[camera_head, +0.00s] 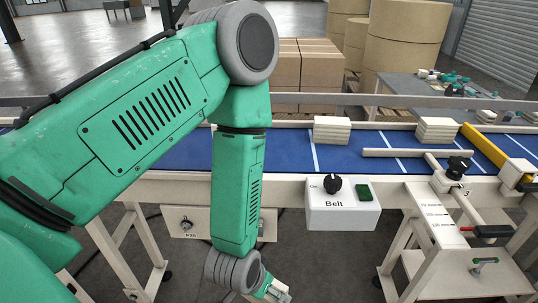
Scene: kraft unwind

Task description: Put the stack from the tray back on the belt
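My green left arm reaches across the left of the view and bends down in front of the belt. Its gripper (277,291) shows only in part at the bottom edge, and I cannot tell whether it is open or holds anything. My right gripper is not in view. The blue belt (290,150) runs across the picture with white cross lines. A stack of pale flat sheets (332,130) sits on it near the middle, and another stack (437,130) sits further right. I cannot make out a tray holding a stack.
A white control box (342,208) marked Belt, with a black knob and green button, hangs on the belt's front. A pale stand (455,270) with a stop and red-tipped handle is at right. A yellow bar (484,145) crosses the belt. Cartons (307,70) and large rolls stand behind.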

